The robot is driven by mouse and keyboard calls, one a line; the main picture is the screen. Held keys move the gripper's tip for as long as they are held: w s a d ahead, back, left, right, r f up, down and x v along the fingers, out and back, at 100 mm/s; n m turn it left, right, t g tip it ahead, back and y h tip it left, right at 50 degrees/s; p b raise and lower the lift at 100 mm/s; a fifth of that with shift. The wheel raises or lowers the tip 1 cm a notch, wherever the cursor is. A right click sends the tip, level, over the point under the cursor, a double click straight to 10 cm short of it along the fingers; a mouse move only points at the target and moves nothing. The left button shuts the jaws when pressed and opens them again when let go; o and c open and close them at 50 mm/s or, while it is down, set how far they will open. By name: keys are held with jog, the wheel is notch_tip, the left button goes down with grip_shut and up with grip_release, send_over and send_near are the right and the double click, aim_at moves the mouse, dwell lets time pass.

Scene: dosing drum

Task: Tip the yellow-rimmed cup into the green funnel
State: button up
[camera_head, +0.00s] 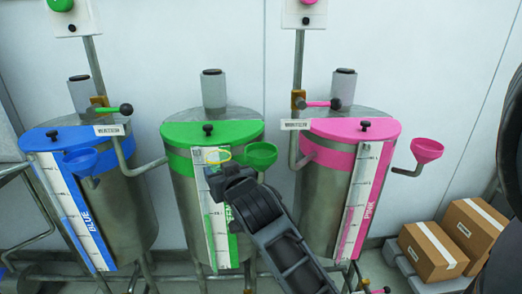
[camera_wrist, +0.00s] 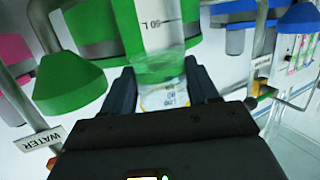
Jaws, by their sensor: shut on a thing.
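The clear cup with the yellow rim (camera_head: 217,155) is in front of the green drum, just left of the green funnel (camera_head: 261,154) in the head view. It looks upright, with its rim near the height of the funnel's top. My gripper (camera_head: 218,171) is shut on the cup's body. In the wrist view, which looks upside down, the clear cup (camera_wrist: 164,98) with printed marks sits between the two dark fingers (camera_wrist: 160,78). The green funnel (camera_wrist: 68,85) is to their left there, apart from the cup. What the cup holds is hard to tell.
The green drum (camera_head: 190,188) stands between the blue drum (camera_head: 127,200) and the pink drum (camera_head: 322,190). A blue funnel (camera_head: 80,161) and a pink funnel (camera_head: 427,150) stick out on pipes. Cardboard boxes (camera_head: 433,250) sit at the lower right.

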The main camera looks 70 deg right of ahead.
jog(key=shift+s+r, duration=0.1)
jog(key=shift+s, duration=0.05)
jog(key=shift+s+d+r+m, duration=0.1)
jog(key=shift+s+m, duration=0.05)
jog(key=shift+m, duration=0.35)
jog(key=s+d+r+m+y+p, duration=0.2)
jog(key=s+d+r+m+p, duration=0.1)
jog(key=r+m, duration=0.2)
jog(key=shift+d+r+m+t+p, duration=0.4)
jog(key=shift+m, duration=0.2)
jog(key=shift+r+m, duration=0.3)
jog(key=shift+m, duration=0.1)
jog(key=shift+r+m+t+y, duration=0.2)
jog(key=shift+m+t+y, duration=0.1)
jog(key=shift+m+y, duration=0.15)
jog(key=shift+s+d+f+m+t+b, duration=0.1)
jog(key=shift+f+m+t+b, duration=0.1)
jog(key=shift+m+b, duration=0.25)
jog(key=shift+d+f+m+t+b, duration=0.1)
jog(key=shift+m+t+b, duration=0.15)
jog(key=shift+m, duration=0.35)
